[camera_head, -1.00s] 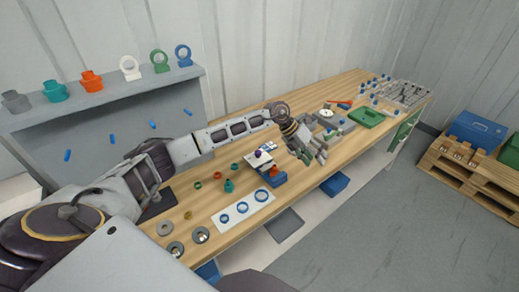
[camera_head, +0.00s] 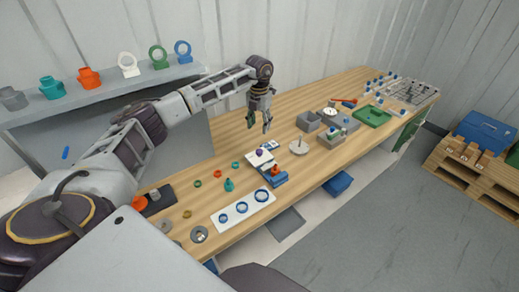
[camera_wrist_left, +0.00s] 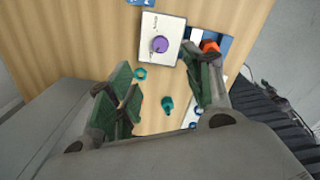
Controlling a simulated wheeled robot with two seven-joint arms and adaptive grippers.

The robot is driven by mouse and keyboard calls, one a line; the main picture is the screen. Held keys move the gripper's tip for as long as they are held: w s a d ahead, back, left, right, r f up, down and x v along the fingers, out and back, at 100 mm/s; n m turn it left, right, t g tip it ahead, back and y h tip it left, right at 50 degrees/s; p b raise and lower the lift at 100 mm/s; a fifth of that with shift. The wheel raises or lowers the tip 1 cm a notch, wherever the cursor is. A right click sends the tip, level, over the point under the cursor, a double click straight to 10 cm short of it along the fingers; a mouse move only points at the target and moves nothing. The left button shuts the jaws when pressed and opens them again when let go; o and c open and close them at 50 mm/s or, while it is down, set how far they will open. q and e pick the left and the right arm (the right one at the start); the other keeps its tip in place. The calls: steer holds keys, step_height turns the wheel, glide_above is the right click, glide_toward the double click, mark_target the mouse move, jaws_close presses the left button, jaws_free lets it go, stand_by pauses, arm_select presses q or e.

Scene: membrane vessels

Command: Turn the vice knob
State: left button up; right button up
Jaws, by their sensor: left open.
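A white plate with a round purple knob (camera_head: 259,153) sits on the workbench. The knob also shows in the left wrist view (camera_wrist_left: 160,44). Beside it is a blue vice-like block (camera_head: 276,182) with an orange part (camera_head: 275,170), seen in the wrist view (camera_wrist_left: 210,46) partly behind a finger. I cannot tell which of the two is the vice knob. My left gripper (camera_head: 260,128) is open and empty, pointing down above the bench behind the plate. In the wrist view its fingers (camera_wrist_left: 155,62) stand apart, with the purple knob beyond them. My right gripper is not in view.
A white strip with blue rings (camera_head: 243,210) and small coloured rings lie near the plate. A white disc with a pin (camera_head: 299,146), grey bins (camera_head: 309,121) and a green tray (camera_head: 368,114) stand to the right. A grey shelf (camera_head: 100,85) with fittings stands behind.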

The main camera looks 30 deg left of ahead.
mark_target(259, 150)
arm_select(q)
steer(key=shift+f, duration=0.1)
steer(key=shift+f+p, duration=1.3)
steer(key=shift+f, duration=5.55)
steer(key=c, duration=1)
